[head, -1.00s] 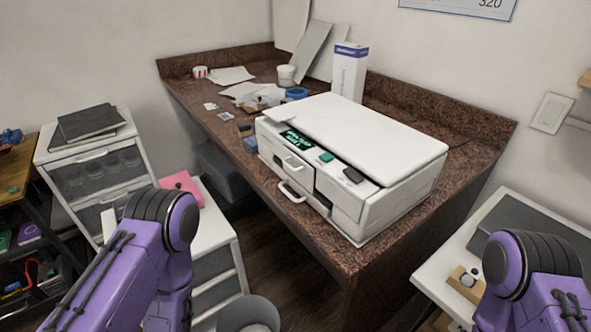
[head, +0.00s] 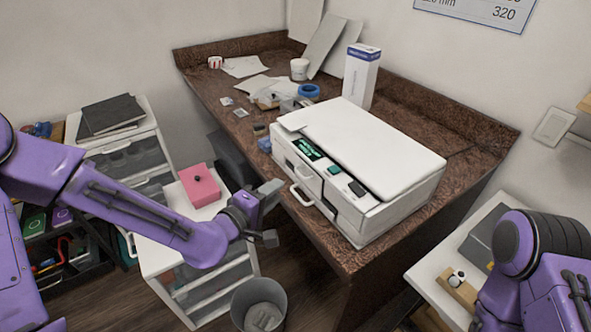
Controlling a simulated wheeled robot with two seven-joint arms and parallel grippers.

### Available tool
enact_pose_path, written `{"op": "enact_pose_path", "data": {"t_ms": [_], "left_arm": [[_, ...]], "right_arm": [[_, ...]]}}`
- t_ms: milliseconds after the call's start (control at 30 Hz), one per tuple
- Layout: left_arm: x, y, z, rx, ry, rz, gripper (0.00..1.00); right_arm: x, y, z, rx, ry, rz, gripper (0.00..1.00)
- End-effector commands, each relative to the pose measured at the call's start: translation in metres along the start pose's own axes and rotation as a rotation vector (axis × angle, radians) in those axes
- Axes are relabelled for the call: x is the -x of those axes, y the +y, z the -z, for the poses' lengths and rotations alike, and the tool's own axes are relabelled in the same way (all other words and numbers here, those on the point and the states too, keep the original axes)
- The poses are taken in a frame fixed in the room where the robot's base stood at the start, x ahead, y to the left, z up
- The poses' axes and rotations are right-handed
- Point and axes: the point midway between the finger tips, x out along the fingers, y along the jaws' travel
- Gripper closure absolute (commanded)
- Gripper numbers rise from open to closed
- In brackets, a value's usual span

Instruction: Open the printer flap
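The white printer (head: 385,150) stands on the brown granite counter, its lid down. Its front carries a small green-lit display (head: 305,148), buttons and a white handle (head: 301,194) low at the left. The front panel (head: 345,208) looks closed; I cannot tell which part is the flap. My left gripper (head: 273,214) is left of the printer front and below the handle, apart from it. Its two fingers are spread with nothing between them. My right arm shows at the lower right, but its gripper is out of view.
A pink box (head: 200,185) sits on the white drawer unit (head: 160,258) beneath my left arm. A grey bin (head: 258,305) stands on the floor. The brown counter (head: 345,255) is bare at its near corner. A white side table (head: 440,270) is at right.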

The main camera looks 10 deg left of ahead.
Motion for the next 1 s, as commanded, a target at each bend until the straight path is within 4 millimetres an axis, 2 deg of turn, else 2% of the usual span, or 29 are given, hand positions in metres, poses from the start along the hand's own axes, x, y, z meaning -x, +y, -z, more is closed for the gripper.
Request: {"op": "enact_pose_path", "data": {"t_ms": [167,300,500,633,833,867,933,1000], "left_arm": [[-0.030,0.000,0.000,0.001,0.001,0.004,0.67],[-0.063,0.000,0.000,0.000,0.001,0.005,0.67],[-0.095,-0.001,0.000,0.000,0.001,0.005,0.67],[-0.102,-0.002,0.000,0.002,0.002,0.005,0.67],[-0.102,-0.002,0.000,0.002,0.002,0.004,0.67],[-0.102,-0.002,0.000,0.002,0.002,0.004,0.74],[-0.102,-0.002,0.000,0.002,0.002,0.004,0.96],[-0.102,-0.002,0.000,0.001,0.002,0.004,1.00]], "right_arm": [[0.007,0.001,0.003,0.000,0.001,0.000,0.57],[0.015,0.001,0.006,0.000,0.001,0.000,0.57],[0.021,0.002,0.009,0.000,0.001,0.000,0.57],[0.021,0.002,0.009,0.000,0.001,0.000,0.57],[0.021,0.002,0.009,0.000,0.001,0.000,0.57],[0.021,0.002,0.009,0.000,0.001,0.000,0.57],[0.021,0.002,0.009,0.000,0.001,0.000,0.57],[0.021,0.002,0.009,0.000,0.001,0.000,0.57]]}}
